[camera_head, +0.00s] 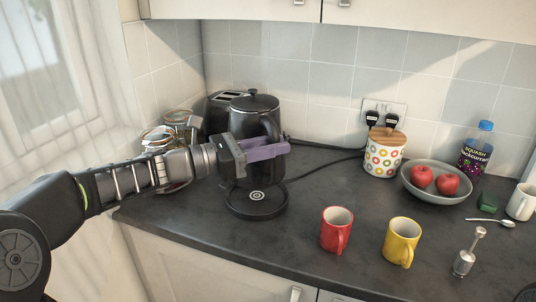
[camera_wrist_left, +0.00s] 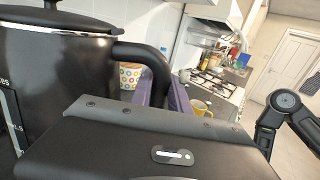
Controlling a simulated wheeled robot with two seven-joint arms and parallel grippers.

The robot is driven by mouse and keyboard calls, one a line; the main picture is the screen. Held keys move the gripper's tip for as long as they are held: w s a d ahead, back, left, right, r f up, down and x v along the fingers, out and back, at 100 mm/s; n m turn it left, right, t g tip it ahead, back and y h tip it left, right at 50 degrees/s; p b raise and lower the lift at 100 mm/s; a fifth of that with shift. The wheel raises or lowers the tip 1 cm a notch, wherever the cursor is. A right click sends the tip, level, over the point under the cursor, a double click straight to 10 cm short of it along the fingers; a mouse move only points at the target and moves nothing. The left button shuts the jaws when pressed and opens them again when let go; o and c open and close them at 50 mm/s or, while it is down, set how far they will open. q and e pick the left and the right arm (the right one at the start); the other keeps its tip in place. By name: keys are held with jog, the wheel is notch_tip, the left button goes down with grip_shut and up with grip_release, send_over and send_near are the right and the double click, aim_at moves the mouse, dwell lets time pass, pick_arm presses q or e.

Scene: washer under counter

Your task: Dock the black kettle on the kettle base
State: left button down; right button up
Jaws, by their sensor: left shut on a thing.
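The black kettle (camera_head: 252,105) is upright at the back left of the counter, with its lid on. My left gripper (camera_head: 266,149) is shut on the kettle's handle, and its purple fingers cross in front of the body. In the left wrist view the kettle (camera_wrist_left: 60,75) fills the left side, and its handle (camera_wrist_left: 145,52) curves down to the fingers (camera_wrist_left: 167,90). The round black kettle base (camera_head: 256,203) lies on the counter below and slightly in front of the kettle. My right gripper is not visible.
A black toaster (camera_head: 217,112) and a wire rack with glasses (camera_head: 160,136) stand behind and left. A red mug (camera_head: 336,230), yellow mug (camera_head: 400,242), dotted canister (camera_head: 384,157) and fruit bowl (camera_head: 436,190) stand right. A cable runs behind the base.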

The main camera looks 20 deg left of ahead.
aim_at(270, 176)
pick_arm(q)
jog(key=shift+f, duration=1.1)
jog(key=shift+f, duration=2.7)
jog(key=c, duration=1.2)
grip_release()
jog(key=shift+f, duration=0.15)
jog(key=shift+c, duration=0.2)
